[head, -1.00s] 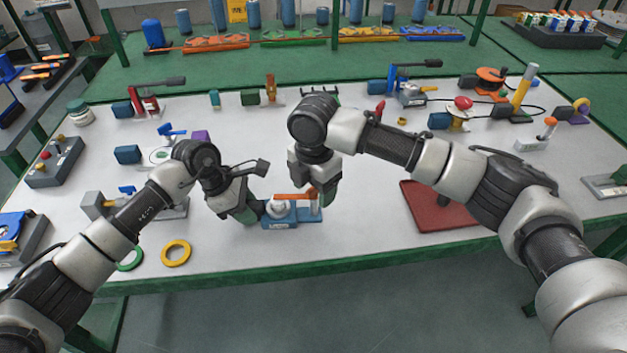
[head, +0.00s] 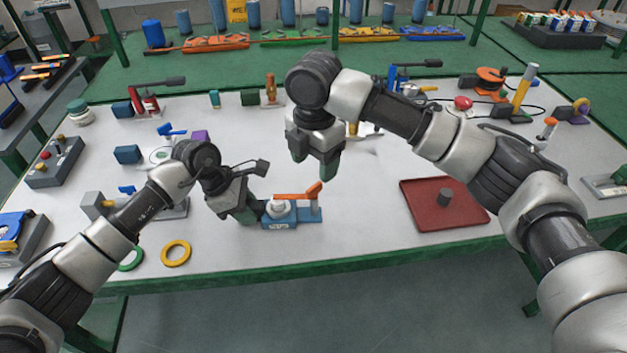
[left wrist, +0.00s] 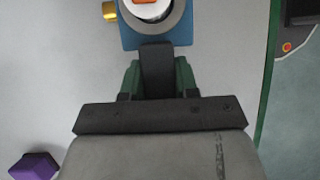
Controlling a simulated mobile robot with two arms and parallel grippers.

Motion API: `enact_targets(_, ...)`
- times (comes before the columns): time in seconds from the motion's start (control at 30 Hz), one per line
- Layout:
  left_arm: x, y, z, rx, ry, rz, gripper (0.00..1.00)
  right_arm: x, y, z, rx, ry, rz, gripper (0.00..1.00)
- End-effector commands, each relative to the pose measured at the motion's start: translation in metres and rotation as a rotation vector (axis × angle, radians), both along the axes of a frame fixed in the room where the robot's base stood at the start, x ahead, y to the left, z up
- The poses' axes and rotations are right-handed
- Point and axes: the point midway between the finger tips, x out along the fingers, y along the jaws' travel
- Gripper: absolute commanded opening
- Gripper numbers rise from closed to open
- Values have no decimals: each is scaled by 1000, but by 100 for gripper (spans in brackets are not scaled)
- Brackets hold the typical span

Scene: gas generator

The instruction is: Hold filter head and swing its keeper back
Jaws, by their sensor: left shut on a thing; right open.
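The filter head (head: 280,222) is a blue block with a pale round cap (head: 279,207), near the table's front edge. Its orange keeper (head: 297,196) spans from above the cap to the post at the block's right end, where its tip tilts up. My left gripper (head: 257,210) is shut on the filter head's left side. In the left wrist view, a dark stub (left wrist: 157,68) of the blue head (left wrist: 181,35) lies between the green fingers. Part of the orange keeper (left wrist: 146,2) shows at the top edge. My right gripper (head: 317,168) is open and empty, above and behind the keeper, apart from it.
A yellow ring (head: 176,253) and a green ring (head: 131,260) lie at the front left. Several fixtures stand farther back. White tabletop is clear between the filter head and the tray.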

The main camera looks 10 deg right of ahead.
Motion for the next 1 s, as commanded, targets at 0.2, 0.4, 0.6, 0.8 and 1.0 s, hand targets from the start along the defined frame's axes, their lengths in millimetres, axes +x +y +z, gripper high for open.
enact_targets(0.2, 0, 0, 0, 0, 1, 0, 33, 0, 0, 0, 0, 0, 0, 64)
enact_targets(0.4, 0, 0, 0, 0, 1, 0, 59, 0, 0, 0, 0, 0, 0, 64)
enact_targets(0.6, 0, 0, 0, 0, 0, 0, 59, 0, 0, 0, 1, 1, 0, 64)
enact_targets(0.8, 2, 6, 13, 1, -4, 2, 59, 0, 0, 0, 1, 1, 0, 64)
enact_targets(1.0, 3, 24, 49, 1, -4, 1, 59, 0, 0, 0, 1, 1, 0, 64)
